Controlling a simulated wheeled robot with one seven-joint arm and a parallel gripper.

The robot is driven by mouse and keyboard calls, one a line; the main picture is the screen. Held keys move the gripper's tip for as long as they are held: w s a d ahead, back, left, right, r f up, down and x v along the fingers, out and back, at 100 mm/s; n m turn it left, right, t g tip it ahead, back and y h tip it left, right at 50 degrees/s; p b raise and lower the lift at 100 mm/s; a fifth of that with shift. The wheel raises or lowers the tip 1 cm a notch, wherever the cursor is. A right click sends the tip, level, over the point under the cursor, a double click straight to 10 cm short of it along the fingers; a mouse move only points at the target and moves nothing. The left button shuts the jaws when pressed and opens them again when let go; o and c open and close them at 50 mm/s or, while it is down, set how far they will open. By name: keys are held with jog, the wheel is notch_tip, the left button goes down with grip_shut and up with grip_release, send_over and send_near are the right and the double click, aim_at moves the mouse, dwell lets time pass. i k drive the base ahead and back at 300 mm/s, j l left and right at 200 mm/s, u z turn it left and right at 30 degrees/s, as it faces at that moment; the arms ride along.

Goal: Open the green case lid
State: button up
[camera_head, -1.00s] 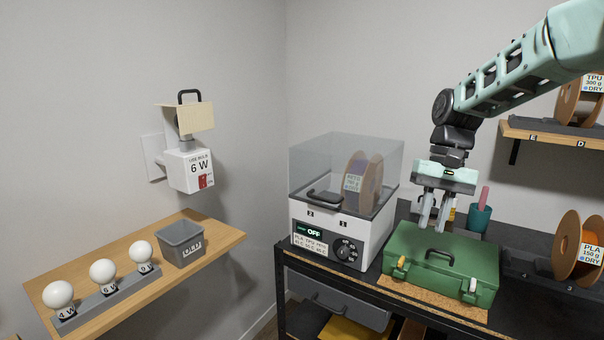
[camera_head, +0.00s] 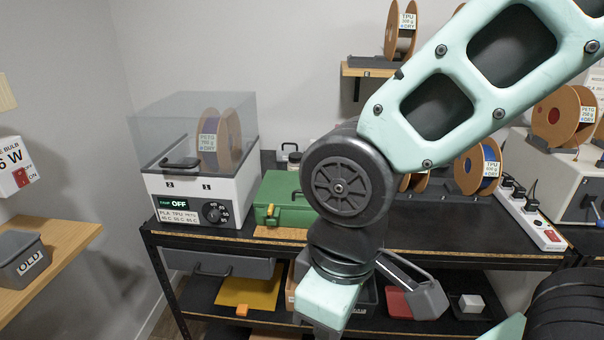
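The green case (camera_head: 270,191) stands on the black workbench beside the dryer box. Its left part shows, with a small yellowish latch (camera_head: 271,210) on the front. The lid looks down in the part I see. My arm's dark round joint hides the case's right part. My gripper (camera_head: 325,329) hangs at the bottom of the view, in front of the bench and below its top, apart from the case. Its fingertips are cut off by the picture edge, so its opening cannot be seen.
The dryer (camera_head: 198,185) with a clear cover stands left of the case. A power strip (camera_head: 530,212) and spools are at the right. A lower shelf (camera_head: 375,322) holds several items. The black bench top (camera_head: 440,228) right of my arm is largely clear.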

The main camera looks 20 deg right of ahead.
aim_at(282, 189)
jog(key=z, duration=0.3)
jog(key=l+u, duration=0.35)
jog(key=i+l+u, duration=0.1)
jog(key=u, duration=0.25)
jog(key=l+u, duration=0.4)
